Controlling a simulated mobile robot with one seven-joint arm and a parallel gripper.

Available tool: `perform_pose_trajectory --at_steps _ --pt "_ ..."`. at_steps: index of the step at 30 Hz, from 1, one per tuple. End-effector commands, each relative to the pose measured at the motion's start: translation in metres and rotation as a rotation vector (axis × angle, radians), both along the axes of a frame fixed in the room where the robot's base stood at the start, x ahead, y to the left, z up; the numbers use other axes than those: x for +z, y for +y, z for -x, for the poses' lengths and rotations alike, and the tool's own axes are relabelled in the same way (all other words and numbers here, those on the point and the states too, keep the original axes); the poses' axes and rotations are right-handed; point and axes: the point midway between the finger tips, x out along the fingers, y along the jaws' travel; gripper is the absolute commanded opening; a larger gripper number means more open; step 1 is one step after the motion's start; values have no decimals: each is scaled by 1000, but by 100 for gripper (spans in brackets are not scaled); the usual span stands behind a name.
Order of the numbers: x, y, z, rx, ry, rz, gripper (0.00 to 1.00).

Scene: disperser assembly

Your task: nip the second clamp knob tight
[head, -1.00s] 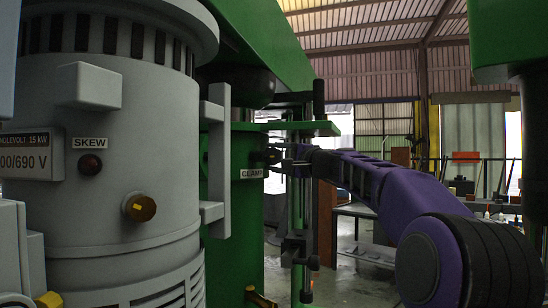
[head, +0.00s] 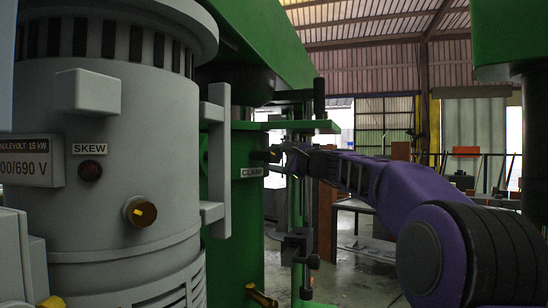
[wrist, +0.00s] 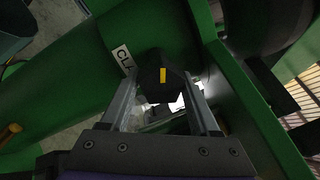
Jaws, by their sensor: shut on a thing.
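The clamp knob (wrist: 163,70) is black and faceted with a yellow mark, in the middle of the wrist view. It sits on the green column (head: 222,185), next to the white CLAMP label (head: 252,172). My gripper (wrist: 162,88) has a finger on each side of the knob and is shut on it. In the head view, my gripper (head: 282,158) reaches in from the right at the label's height. The fingers partly hide the knob there, and a small yellow mark shows near their tips.
The grey motor housing (head: 115,190) fills the left, with a grey handle bar (head: 216,160) between it and the column. A green plate (head: 300,127) lies just above my gripper. A dark vertical rod with brackets (head: 297,245) stands close below it.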

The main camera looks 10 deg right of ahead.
Motion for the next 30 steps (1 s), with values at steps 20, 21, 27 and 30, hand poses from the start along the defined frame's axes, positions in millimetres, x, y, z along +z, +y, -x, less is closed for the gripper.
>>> perform_pose_trajectory --at_steps 20,21,27,30 --pt "1 0 0 0 -2 0 89" --pt "1 0 0 0 -2 0 89" --pt "-2 -8 14 -3 -2 3 89" --pt "-5 -17 31 -5 -3 4 89"
